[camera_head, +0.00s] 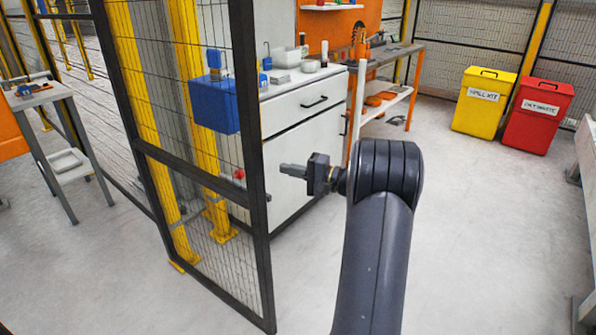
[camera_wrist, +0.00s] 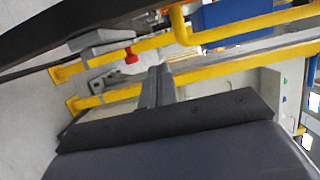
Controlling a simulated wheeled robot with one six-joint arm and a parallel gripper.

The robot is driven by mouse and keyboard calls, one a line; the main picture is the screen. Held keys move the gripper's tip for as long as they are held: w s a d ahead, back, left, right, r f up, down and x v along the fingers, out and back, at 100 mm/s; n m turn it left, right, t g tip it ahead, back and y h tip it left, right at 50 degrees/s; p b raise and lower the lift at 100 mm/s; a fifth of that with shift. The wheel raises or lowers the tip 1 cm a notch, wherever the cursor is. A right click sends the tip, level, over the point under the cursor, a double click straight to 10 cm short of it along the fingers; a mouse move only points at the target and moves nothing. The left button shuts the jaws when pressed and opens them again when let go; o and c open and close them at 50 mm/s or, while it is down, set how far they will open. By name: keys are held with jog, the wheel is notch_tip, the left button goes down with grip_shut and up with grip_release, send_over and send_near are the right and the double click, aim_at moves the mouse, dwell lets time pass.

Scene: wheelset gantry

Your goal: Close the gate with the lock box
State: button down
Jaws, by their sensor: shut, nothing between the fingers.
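The gate (camera_head: 258,205) is a black-framed mesh panel that stands at an angle at left centre. In the wrist view a dark frame bar (camera_wrist: 95,28) crosses the top left. The blue lock box (camera_head: 214,104) shows at the gate's upper part; I cannot tell what it is fixed to. A blue box also shows at the top of the wrist view (camera_wrist: 235,18). A red knob (camera_head: 239,174) sits below it, on a grey fitting in the wrist view (camera_wrist: 131,57). My gripper (camera_head: 284,169) is shut and empty, just right of the gate's near upright, apparently apart from it.
A white drawer cabinet (camera_head: 300,150) stands behind my gripper. Yellow posts (camera_head: 208,180) rise behind the mesh. A small table (camera_head: 40,95) stands at far left. A yellow bin (camera_head: 484,105) and a red bin (camera_head: 538,120) stand at back right. The floor between is clear.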

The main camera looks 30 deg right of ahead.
aim_at(262, 173)
jog(key=shift+w+a, duration=0.45)
jog(key=shift+a, duration=0.7)
jog(key=shift+w+a, duration=0.4)
jog(key=shift+a, duration=0.75)
jog(key=shift+w+a, duration=0.45)
jog(key=shift+a, duration=0.7)
